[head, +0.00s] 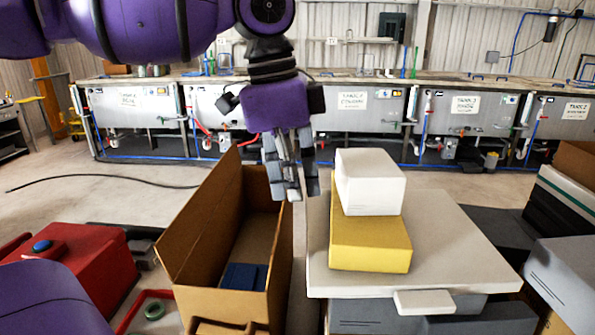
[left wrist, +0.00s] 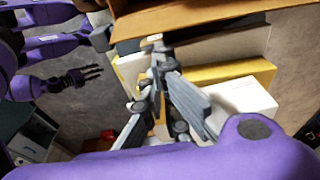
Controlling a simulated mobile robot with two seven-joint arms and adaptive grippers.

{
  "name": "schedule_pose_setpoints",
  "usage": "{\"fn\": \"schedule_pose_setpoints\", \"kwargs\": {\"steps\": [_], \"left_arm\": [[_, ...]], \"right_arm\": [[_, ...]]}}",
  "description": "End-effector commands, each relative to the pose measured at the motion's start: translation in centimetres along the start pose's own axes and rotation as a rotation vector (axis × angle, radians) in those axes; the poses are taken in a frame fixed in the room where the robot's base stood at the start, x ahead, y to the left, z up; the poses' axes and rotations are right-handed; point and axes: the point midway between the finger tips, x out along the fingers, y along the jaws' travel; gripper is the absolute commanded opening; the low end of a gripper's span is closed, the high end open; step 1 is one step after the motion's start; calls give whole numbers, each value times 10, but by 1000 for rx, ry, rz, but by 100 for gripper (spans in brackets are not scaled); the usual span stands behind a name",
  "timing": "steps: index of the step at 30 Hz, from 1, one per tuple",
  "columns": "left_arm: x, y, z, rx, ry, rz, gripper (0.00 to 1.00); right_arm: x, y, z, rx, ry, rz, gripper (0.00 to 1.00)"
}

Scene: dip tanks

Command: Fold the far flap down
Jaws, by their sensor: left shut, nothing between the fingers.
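A long open cardboard box (head: 190,240) stands on the floor left of centre in the head view, and a blue block (head: 244,277) lies inside it. A tall side panel rises on its left. At its far end a brown panel (head: 257,185) stands upright, partly hidden by my gripper and the left panel. My left gripper (head: 291,196) points down just right of the box's far end, shut and empty; I cannot tell whether it touches the cardboard. In the left wrist view the gripper (left wrist: 157,62) is shut, with cardboard (left wrist: 190,17) beyond it. A dark hand (left wrist: 88,75) shows at left, its jaws unclear.
Right of the box, a white parcel (head: 370,180) sits on a yellow box (head: 370,242) on a wide pale box lid (head: 450,250). A red case (head: 90,280) stands at left. Tanks (head: 355,108) line the back wall. The floor behind the box is clear.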

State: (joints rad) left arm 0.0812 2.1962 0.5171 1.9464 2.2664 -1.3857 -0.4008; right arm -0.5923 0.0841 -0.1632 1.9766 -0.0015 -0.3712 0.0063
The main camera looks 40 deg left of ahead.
Motion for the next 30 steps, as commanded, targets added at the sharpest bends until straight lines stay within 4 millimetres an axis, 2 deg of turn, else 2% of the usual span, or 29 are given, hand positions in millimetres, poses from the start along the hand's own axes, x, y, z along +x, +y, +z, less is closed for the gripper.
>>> {"fn": "schedule_pose_setpoints", "kwargs": {"steps": [3, 10, 15, 30], "left_arm": [[24, 1, 1, 0, -4, 4, 0], [53, 0, 0, 0, -2, 2, 0], [60, 0, 0, 0, 0, 0, 0], [59, -1, -2, 0, 28, 1, 0]], "right_arm": [[0, 1, 1, -3, -2, 0, 40], [3, 0, -10, -5, 18, -3, 40], [4, -1, -11, -2, 20, -3, 40], [4, -3, -8, 7, 16, -3, 40]]}}
